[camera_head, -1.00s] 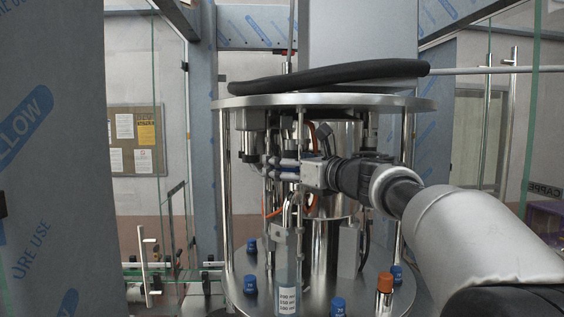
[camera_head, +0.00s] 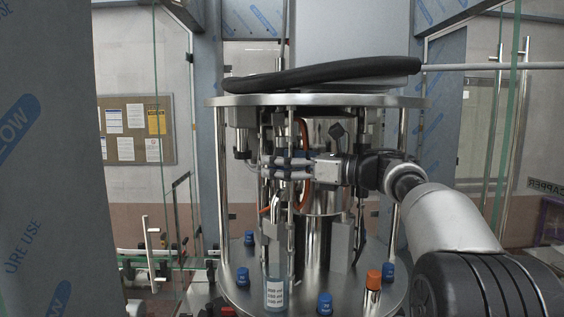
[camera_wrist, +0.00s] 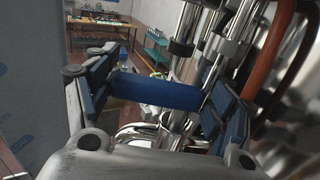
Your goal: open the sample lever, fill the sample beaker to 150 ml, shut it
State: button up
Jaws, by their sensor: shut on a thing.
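The sample lever's blue handle (camera_wrist: 155,92) lies crosswise between the two finger pads of my gripper (camera_wrist: 158,95) in the wrist view. My gripper is shut on it. In the head view my gripper (camera_head: 287,168) reaches in from the right, at mid height among the filler's pipes, and hides most of the lever. The sample beaker (camera_head: 274,293) stands upright on the filler's lower plate, below a metal spout. It is clear, with a white printed label. I cannot read its liquid level.
Steel posts, pipes and an orange hose (camera_head: 304,150) crowd the space near my gripper. Glass panels and film-wrapped frames (camera_head: 45,160) stand at the sides.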

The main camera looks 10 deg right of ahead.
jog(key=o, duration=1.5)
jog(key=shift+o, duration=0.2)
